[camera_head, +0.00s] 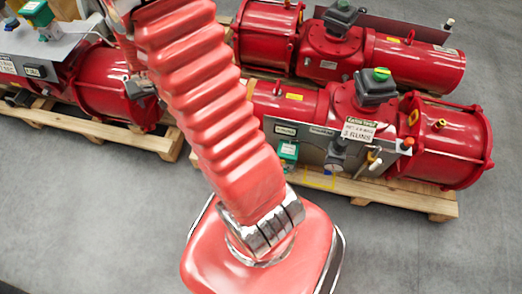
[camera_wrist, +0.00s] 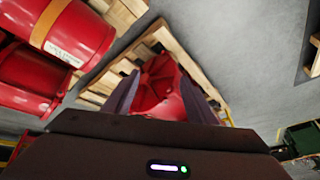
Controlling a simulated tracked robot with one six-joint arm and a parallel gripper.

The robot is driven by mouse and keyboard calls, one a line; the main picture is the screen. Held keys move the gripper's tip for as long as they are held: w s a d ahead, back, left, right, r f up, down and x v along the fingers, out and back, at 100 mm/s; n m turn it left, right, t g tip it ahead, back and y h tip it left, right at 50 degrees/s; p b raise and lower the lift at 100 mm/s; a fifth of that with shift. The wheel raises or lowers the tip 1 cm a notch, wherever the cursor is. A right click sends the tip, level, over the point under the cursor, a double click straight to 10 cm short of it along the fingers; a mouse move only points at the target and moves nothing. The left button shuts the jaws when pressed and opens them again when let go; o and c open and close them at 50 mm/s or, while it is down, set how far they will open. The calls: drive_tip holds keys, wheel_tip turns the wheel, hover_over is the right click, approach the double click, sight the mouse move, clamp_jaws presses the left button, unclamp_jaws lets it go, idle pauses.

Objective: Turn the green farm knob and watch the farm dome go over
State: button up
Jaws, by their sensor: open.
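My gripper (camera_wrist: 160,82) shows in the wrist view with its two dark fingers apart and nothing held between them. Beyond the fingers is the round end of a red actuator (camera_wrist: 158,88) on a pallet. In the head view, a dark dome with a green top (camera_head: 381,74) stands on the near right actuator. Another dark dome (camera_head: 341,17) with a little green stands on the far actuator. I cannot tell which is the farm knob. My gripper is out of the head view.
The near right actuator (camera_head: 445,140) lies on a wooden pallet (camera_head: 405,195), with a grey panel, sign and small green box (camera_head: 288,150) in front. Another actuator (camera_head: 108,85) lies on a pallet at left. The grey floor (camera_head: 75,200) at lower left is clear.

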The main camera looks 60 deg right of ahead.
drive_tip(key=s+d+f+m+g+h, duration=0.1)
drive_tip(key=s+d+f, duration=0.1)
drive_tip(key=d+f, duration=0.45)
drive_tip(key=s+d+f+m+h, duration=0.15)
drive_tip(key=d+f, duration=0.25)
drive_tip(key=f, duration=0.5)
drive_tip(key=m+g+h, duration=0.1)
drive_tip(key=m+g, duration=0.4)
drive_tip(key=g, duration=0.2)
approach(283, 171)
drive_tip(key=a+v, duration=0.1)
drive_tip(key=v, duration=0.5)
drive_tip(key=shift+s+d+f, duration=0.1)
drive_tip(key=shift+d+f, duration=0.1)
drive_tip(key=shift+d, duration=0.1)
drive_tip(key=x, duration=1.3)
drive_tip(key=shift+s+d+f, duration=0.15)
drive_tip(key=shift+d+f, duration=0.1)
drive_tip(key=shift+d, duration=0.1)
drive_tip(key=shift+c, duration=0.7)
drive_tip(key=c, duration=0.9)
